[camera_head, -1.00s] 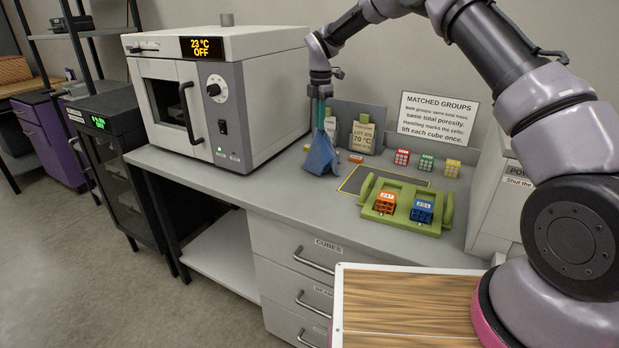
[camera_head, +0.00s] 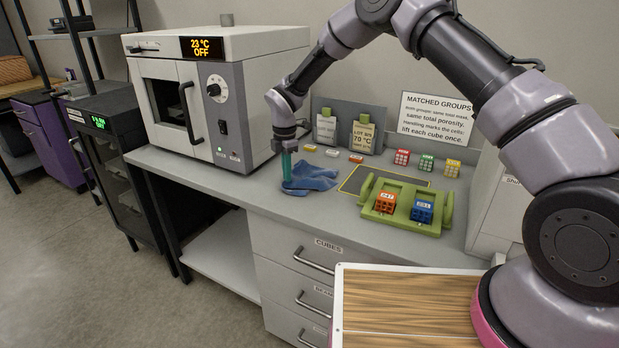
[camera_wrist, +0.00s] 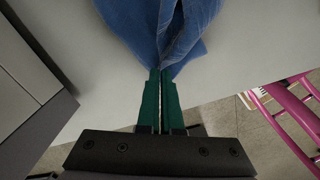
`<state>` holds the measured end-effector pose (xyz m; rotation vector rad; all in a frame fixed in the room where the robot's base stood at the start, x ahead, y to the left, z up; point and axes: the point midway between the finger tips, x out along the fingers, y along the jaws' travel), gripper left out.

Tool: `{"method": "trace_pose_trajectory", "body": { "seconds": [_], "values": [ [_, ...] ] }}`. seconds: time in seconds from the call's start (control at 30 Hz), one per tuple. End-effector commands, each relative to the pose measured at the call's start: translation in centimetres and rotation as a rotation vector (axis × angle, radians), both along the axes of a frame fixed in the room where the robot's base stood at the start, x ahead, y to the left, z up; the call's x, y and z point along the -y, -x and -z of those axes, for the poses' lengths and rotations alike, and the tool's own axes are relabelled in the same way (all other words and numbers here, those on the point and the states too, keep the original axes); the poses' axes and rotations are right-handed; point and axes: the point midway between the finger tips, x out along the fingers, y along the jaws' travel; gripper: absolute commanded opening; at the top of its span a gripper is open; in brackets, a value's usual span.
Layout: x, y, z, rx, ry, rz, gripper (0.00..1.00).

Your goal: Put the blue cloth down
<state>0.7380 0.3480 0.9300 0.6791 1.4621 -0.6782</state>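The blue cloth (camera_head: 312,178) lies crumpled on the grey bench top, in front of the bottles and left of the outlined dark mat. My gripper (camera_head: 287,180) points down at the cloth's left end, with its green fingers touching it. In the wrist view the fingers (camera_wrist: 160,78) are close together with a thin gap between them, and the cloth (camera_wrist: 150,25) is bunched at their tips. The fingers look closed on a fold of it.
An oven (camera_head: 240,95) stands left of the cloth. Two tagged bottles (camera_head: 363,136) stand behind it, with small coloured pieces (camera_head: 356,159) nearby. Right are the green tray (camera_head: 382,214) with orange and blue cubes, and three small cubes (camera_head: 427,162). The bench's front edge is close to the cloth.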

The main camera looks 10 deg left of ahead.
Motion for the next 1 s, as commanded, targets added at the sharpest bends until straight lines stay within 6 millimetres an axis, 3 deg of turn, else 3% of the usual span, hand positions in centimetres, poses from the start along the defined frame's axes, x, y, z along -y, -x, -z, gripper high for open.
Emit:
{"method": "trace_pose_trajectory", "body": {
  "seconds": [0.2, 0.6, 0.63, 0.77, 0.8, 1.0],
  "values": [
    [-1.3, 1.7, 1.8, -0.001, 0.001, -0.001, 0.00],
    [-1.6, 2.1, 2.4, -0.001, 0.001, 0.001, 0.00],
    [-1.6, 2.1, 2.4, -0.001, 0.001, 0.001, 0.06],
    [-1.6, 2.1, 2.3, -0.001, 0.001, 0.001, 0.56],
    [-1.6, 2.1, 2.3, -0.001, 0.001, 0.001, 0.62],
    [-1.6, 2.1, 2.3, -0.001, 0.001, 0.001, 0.62]
  ]
}}
